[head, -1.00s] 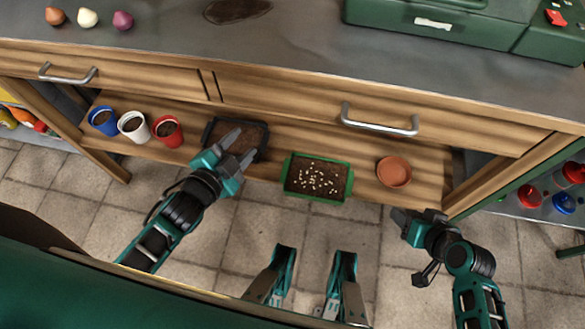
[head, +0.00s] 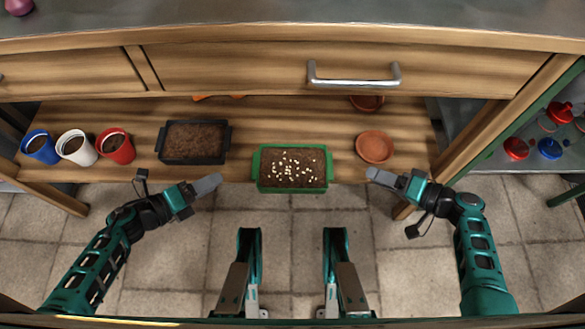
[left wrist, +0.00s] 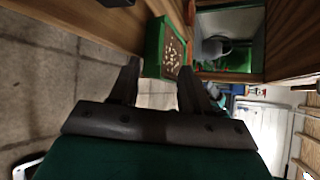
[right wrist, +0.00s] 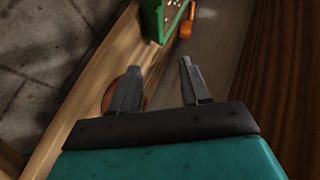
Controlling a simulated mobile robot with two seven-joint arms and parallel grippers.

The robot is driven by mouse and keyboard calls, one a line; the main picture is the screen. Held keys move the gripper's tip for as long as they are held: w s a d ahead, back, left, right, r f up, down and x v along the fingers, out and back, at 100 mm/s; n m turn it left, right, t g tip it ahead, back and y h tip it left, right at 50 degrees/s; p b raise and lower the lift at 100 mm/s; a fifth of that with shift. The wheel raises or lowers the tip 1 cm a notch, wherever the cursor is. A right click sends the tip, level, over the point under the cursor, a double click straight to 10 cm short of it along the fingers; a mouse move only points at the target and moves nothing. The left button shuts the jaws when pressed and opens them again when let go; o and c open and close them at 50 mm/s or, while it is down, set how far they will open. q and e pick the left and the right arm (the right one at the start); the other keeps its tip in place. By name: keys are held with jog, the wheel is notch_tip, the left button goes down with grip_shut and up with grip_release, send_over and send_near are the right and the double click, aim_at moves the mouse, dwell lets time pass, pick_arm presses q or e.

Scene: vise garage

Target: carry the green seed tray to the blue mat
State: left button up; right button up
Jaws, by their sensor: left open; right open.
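The green seed tray (head: 292,168), filled with dark soil and pale seeds, sits at the front edge of the lower wooden shelf in the head view. It also shows in the left wrist view (left wrist: 155,50) and at the top of the right wrist view (right wrist: 152,18). My left gripper (head: 212,185) is open and empty, left of the tray and apart from it. My right gripper (head: 375,176) is open and empty, right of the tray, just in front of a terracotta saucer (head: 375,147). No blue mat shows in these views.
A black soil tray (head: 194,142) stands left of the green tray. Blue, white and red cups (head: 117,147) stand further left. A drawer with a metal handle (head: 354,82) overhangs the shelf. Red and blue bottles (head: 549,149) are at the right. Tiled floor is open in front.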

aim_at(255, 161)
pick_arm(q)
jog(key=x, duration=1.2)
jog(key=shift+w+d, duration=0.25)
pick_arm(e)
jog(key=x, duration=1.2)
jog(key=shift+w+a, duration=0.25)
jog(key=shift+f, duration=0.1)
pick_arm(q)
jog(key=shift+c, duration=0.2)
pick_arm(e)
jog(key=shift+c, duration=0.2)
pick_arm(q)
grip_shut()
pick_arm(e)
grip_shut()
